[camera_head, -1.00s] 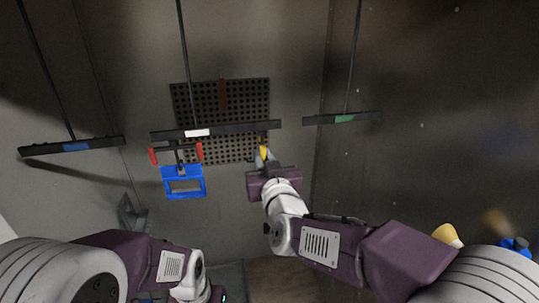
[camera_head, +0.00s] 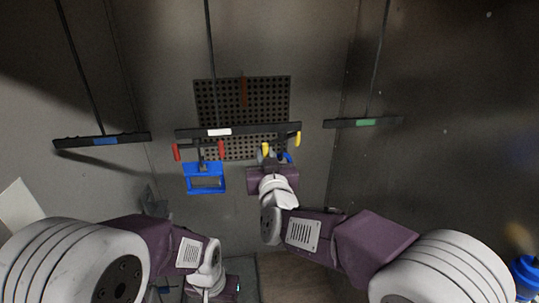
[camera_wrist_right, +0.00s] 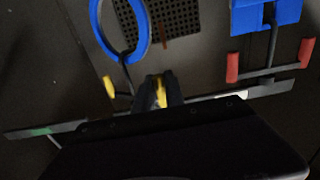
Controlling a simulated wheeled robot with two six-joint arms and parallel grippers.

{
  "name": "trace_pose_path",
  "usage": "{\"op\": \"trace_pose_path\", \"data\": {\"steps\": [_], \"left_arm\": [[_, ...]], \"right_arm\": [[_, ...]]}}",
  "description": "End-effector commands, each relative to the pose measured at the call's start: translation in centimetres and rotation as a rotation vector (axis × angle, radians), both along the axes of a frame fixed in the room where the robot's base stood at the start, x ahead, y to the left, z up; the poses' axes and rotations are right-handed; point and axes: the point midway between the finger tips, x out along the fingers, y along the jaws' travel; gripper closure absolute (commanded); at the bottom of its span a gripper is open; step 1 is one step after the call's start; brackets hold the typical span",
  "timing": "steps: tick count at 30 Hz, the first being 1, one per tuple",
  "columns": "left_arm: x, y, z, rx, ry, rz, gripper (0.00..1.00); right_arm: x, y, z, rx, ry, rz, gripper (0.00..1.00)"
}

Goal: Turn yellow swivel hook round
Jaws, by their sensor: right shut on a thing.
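The yellow swivel hook (camera_head: 297,139) hangs under the right end of the middle bar, with one yellow end out to the right and the other at my right gripper (camera_head: 268,158). In the right wrist view the jaws (camera_wrist_right: 160,92) are shut on one yellow end; the other yellow end (camera_wrist_right: 108,87) is free. A blue ring (camera_wrist_right: 95,20) hangs from the hook's middle stem; in the head view it is mostly hidden behind my gripper. My left gripper (camera_head: 225,288) is low at the bottom edge, and its fingers are not clear.
The middle bar (camera_head: 258,128) also carries a red-ended hook (camera_head: 221,147) with a blue frame (camera_head: 205,190) to the left. Bars with a blue label (camera_head: 105,141) and a green label (camera_head: 365,122) hang either side. A perforated panel (camera_head: 215,95) is behind.

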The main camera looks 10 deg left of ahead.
Motion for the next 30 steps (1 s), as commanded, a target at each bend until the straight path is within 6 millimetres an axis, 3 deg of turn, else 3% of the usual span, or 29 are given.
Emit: {"op": "trace_pose_path", "data": {"steps": [15,20,21,23,30], "left_arm": [[0.0,0.0,1.1,0.0,0.0,0.0,0.6],[0.0,0.0,1.0,0.0,0.0,0.0,0.6],[0.0,0.0,1.0,0.0,0.0,0.0,0.6],[0.0,0.0,1.0,0.0,0.0,0.0,0.6],[0.0,0.0,1.0,0.0,0.0,0.0,0.6]], "right_arm": [[2.4,1.6,0.1,0.0,0.001,0.0,0.95],[2.4,1.6,0.0,0.0,0.0,0.0,0.95],[2.4,1.6,0.0,0.0,0.0,0.0,0.74],[2.4,1.6,0.0,0.0,0.0,0.0,0.6],[2.4,1.6,0.0,0.0,0.0,0.0,0.6]]}}
